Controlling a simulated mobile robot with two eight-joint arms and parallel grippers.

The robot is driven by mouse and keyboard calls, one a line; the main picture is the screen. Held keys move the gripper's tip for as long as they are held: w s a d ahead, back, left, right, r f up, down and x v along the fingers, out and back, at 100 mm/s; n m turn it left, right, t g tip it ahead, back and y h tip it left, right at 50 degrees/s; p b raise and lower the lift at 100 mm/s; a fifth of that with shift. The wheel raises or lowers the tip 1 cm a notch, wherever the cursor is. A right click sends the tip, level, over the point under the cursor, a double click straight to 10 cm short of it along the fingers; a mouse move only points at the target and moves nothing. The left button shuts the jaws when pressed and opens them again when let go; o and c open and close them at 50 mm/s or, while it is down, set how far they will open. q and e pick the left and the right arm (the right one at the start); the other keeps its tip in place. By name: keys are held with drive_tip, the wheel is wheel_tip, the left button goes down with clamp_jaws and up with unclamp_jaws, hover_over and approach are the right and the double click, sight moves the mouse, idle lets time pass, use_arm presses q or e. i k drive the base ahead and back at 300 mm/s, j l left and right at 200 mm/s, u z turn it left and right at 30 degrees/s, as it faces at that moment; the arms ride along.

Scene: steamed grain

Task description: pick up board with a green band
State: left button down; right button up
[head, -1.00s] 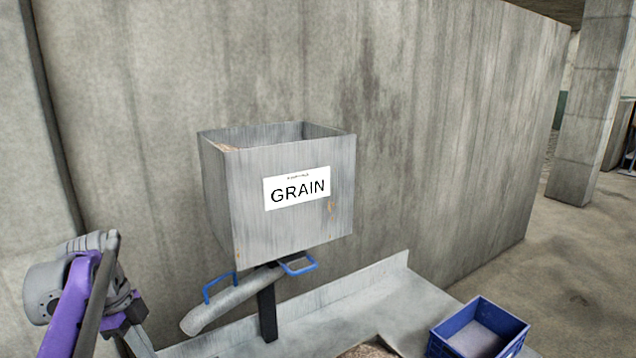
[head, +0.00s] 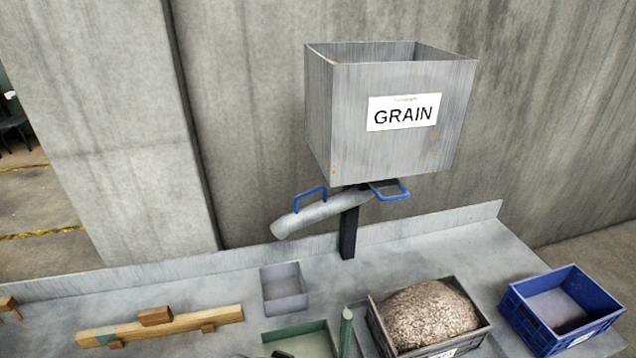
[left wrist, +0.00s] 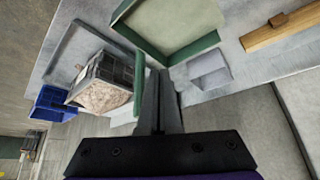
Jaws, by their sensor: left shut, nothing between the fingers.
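A long wooden board (head: 185,325) lies at the lower left of the head view, with a green band near its left end and a small wooden block on its top. Part of a wooden board (left wrist: 272,34) also shows at the upper right of the left wrist view; its green band is not visible there. My left gripper (left wrist: 160,78) is shut and empty, apart from the board, with the green tray ahead of it. My right gripper is in neither view.
A green tray (head: 333,325), a small grey bin (head: 303,302), a crate of grain (head: 372,325) and a blue crate (head: 512,308) stand on the grey counter (head: 235,285). A grain hopper (head: 350,140) with a chute and blue handles stands behind them.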

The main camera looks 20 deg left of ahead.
sight(158, 321)
drive_tip(key=u, duration=2.15)
drive_tip(key=z, duration=2.4)
drive_tip(key=u, duration=2.2)
drive_tip(key=j+u, duration=0.15)
